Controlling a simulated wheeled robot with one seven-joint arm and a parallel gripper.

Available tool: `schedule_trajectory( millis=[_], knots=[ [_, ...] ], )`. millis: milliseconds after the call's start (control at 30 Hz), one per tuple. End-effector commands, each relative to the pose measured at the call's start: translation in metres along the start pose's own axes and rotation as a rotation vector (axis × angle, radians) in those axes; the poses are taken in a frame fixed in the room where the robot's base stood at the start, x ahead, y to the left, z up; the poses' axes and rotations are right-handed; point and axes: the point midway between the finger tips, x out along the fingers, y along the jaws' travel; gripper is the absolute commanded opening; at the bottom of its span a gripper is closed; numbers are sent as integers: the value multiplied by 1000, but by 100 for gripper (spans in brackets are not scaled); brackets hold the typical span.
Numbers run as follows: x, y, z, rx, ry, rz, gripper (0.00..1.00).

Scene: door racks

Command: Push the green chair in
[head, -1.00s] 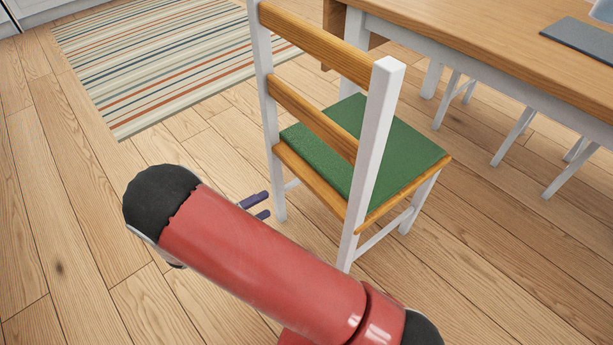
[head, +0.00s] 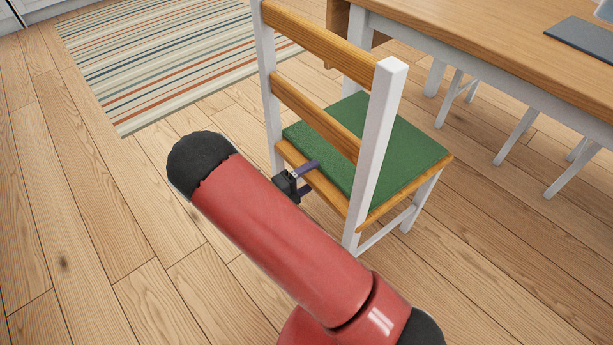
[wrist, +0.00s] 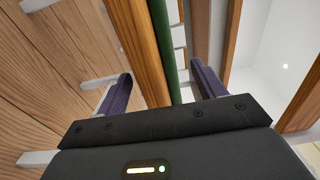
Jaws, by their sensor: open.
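The green chair (head: 385,140) has a green seat, white posts and wooden slats. It stands upright at an angle in front of the table (head: 470,45), its back toward me. My gripper (head: 312,178) is open at the rear edge of the seat, below the lower back slat. In the wrist view, the green seat edge (wrist: 166,50) and its wooden rail run between the two fingers of my gripper (wrist: 163,88). I cannot tell whether the fingers touch the chair.
A striped rug (head: 180,55) lies on the floor at upper left. White legs of other seats (head: 515,135) show under the table at right. A dark grey mat (head: 585,45) lies on the tabletop. The floor at left is clear.

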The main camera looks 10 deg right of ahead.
Motion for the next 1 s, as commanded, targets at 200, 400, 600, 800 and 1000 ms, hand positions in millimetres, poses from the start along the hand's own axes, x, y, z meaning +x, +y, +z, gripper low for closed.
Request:
schedule_trajectory(
  millis=[200, 400, 600, 800, 1000],
  knots=[
    [4, 0, 0, 0, 0, 0, 69],
    [4, 0, 0, 0, 1, 0, 59],
    [4, 0, 0, 0, 1, 0, 32],
    [4, 0, 0, 0, 1, -1, 6],
    [4, 0, 0, 0, 1, -1, 0]
  ],
)
